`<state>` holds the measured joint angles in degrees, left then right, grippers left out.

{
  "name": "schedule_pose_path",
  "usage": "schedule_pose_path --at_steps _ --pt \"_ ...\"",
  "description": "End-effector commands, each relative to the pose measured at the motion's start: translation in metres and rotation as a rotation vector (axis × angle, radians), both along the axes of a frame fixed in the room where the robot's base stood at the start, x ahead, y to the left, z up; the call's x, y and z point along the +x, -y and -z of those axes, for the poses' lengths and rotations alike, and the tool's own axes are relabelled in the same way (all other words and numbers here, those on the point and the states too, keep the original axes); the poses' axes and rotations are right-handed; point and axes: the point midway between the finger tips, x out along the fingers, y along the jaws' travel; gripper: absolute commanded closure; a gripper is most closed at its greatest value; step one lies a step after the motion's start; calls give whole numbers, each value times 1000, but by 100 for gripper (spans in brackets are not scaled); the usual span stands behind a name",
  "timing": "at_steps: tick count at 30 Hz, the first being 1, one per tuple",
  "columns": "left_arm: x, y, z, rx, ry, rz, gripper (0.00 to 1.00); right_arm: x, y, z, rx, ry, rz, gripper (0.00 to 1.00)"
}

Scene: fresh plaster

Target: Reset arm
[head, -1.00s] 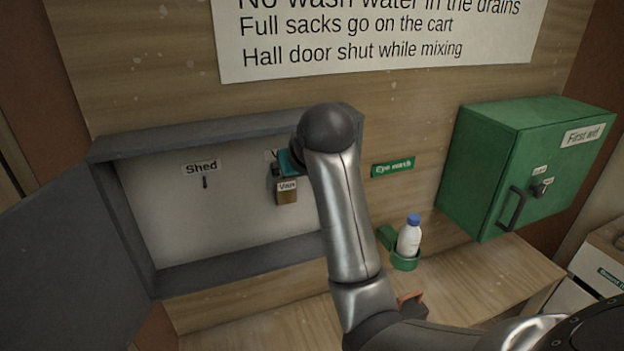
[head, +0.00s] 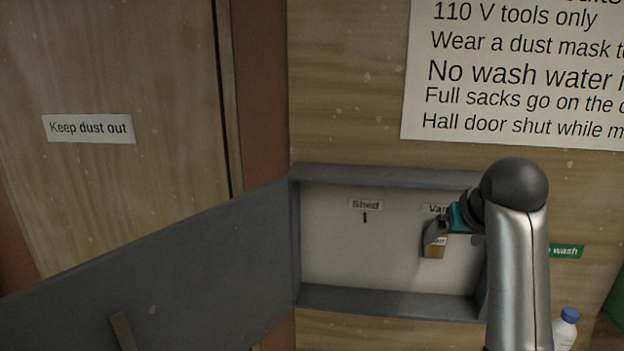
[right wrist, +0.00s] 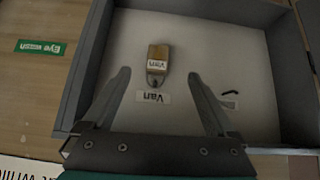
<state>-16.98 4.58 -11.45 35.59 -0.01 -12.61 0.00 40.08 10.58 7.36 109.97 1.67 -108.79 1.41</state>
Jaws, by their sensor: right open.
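My right gripper (head: 436,230) is at the open grey key cabinet, in front of the "Van" place; it also shows in the right wrist view (right wrist: 160,76), with its two fingers spread and nothing between them. A brown tag marked "Van" (head: 433,251) hangs under the "Van" label (head: 437,209). In the right wrist view the tag (right wrist: 158,56) hangs free just beyond the fingertips, upside down in the picture. My right arm hides the cabinet's right side in the head view. My left gripper is not in view.
The cabinet (head: 390,300) has its door (head: 170,270) swung open to the left. The "Shed" hook (head: 365,217) is bare. A white bottle with a blue cap (head: 566,330) stands low at the right. A door marked "Keep dust out" (head: 120,180) is at the left.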

Motion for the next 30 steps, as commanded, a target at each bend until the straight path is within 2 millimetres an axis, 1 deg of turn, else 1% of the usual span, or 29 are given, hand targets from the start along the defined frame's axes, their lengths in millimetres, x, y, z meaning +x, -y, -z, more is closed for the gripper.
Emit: schedule_pose_path --at_steps 1,5,6,9,11,15,17,21,24,30 --pt "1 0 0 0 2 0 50 -7 -5 21 -11 -27 -11 8" --pt "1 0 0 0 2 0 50 -31 -19 72 -43 -85 -51 8" --pt "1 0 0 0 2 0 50 -39 -23 87 -51 -103 -64 8" --pt "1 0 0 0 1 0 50 -63 -35 122 -68 -145 -98 8" --pt "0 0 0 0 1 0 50 -79 -42 143 -74 -172 -122 8" --pt "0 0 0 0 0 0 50 -121 -60 184 -81 -229 -175 8" --pt "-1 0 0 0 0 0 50 -140 -68 199 -80 -255 -197 8" --pt "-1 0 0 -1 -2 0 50 -188 -86 229 -69 -309 -250 8" --pt "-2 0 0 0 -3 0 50 -221 -98 244 -56 -344 -282 8" --pt "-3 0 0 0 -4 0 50 -271 -117 260 -26 -395 -328 8"
